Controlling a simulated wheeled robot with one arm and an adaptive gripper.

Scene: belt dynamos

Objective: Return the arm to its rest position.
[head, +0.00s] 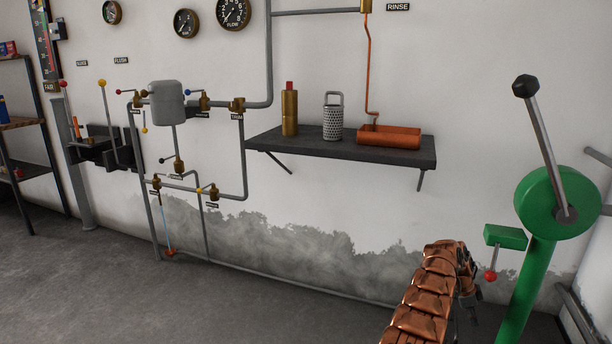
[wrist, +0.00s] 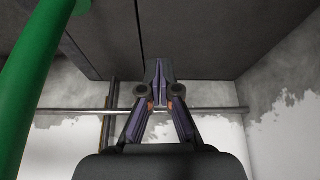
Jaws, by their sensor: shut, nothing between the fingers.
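My arm (head: 425,300), covered in copper-coloured segmented plates, rises from the bottom edge of the head view, right of centre. Its far end is bent beside the green stand, and my gripper is not clearly made out there. In the wrist view my gripper (wrist: 160,72) has its two fingers together, with nothing between them. The fingertips show against a dark panelled surface (wrist: 215,40), and they appear apart from everything around them.
A green post with a round head (head: 558,203) and metal lever stands right of my arm, with a red-knobbed lever (head: 490,276) close by. A dark wall shelf (head: 340,148) holds a brass bottle, a perforated cylinder and an orange tray. The floor (head: 220,300) at left is clear.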

